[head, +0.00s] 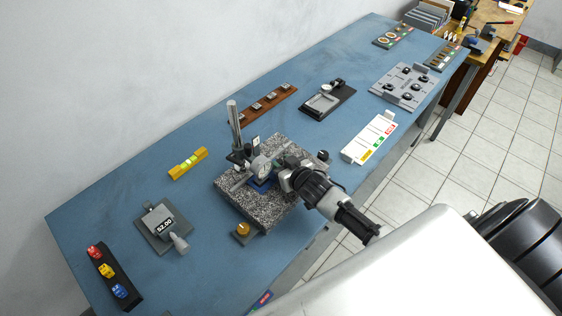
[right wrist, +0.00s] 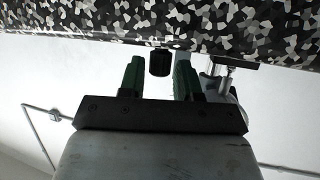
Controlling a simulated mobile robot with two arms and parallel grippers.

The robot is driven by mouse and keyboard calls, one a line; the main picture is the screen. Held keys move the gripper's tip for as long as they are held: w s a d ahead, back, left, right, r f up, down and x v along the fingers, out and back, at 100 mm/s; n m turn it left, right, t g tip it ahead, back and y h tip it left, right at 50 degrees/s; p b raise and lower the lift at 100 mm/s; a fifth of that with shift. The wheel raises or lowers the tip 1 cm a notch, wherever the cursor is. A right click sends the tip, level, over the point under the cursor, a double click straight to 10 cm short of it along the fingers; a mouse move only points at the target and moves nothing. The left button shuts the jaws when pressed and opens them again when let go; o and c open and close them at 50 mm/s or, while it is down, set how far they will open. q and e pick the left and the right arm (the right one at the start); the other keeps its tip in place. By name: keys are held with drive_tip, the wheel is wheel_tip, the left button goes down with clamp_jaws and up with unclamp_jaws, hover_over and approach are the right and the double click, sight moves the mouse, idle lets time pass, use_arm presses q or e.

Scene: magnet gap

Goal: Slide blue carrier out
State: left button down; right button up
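The blue carrier (head: 262,185) shows as a small patch of blue on the speckled granite block (head: 232,200), below the dial gauge (head: 260,166). Much of it is hidden by the gauge and my right gripper. My right gripper (head: 286,172) is at the right side of the carrier; in the head view I cannot tell whether they touch. In the right wrist view, the green fingers of my right gripper (right wrist: 160,78) stand apart, with a black knob (right wrist: 160,62) showing between them and gaps on both sides. The carrier is not clear there. My left gripper is not in view.
A metal post (head: 233,125) rises from the granite block. A brass knob (head: 243,230) is at its front corner. A grey device reading 52.00 (head: 163,229), a yellow level (head: 188,163) and a white tray (head: 369,138) lie around it. Blue tabletop (head: 110,215) is bare between them.

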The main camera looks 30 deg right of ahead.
drive_tip(key=shift+w+f, duration=0.2)
drive_tip(key=shift+w, duration=0.25)
clamp_jaws()
drive_tip(key=w+d, duration=0.1)
drive_tip(key=d, duration=0.2)
drive_tip(key=w+d+b, duration=0.1)
drive_tip(key=d, duration=0.2)
drive_tip(key=w+d, duration=0.1)
drive_tip(key=d, duration=0.2)
drive_tip(key=shift+a+r, duration=0.1)
drive_tip(key=shift+a, duration=0.05)
drive_tip(key=shift+c, duration=0.5)
unclamp_jaws()
drive_tip(key=shift+o, duration=0.5)
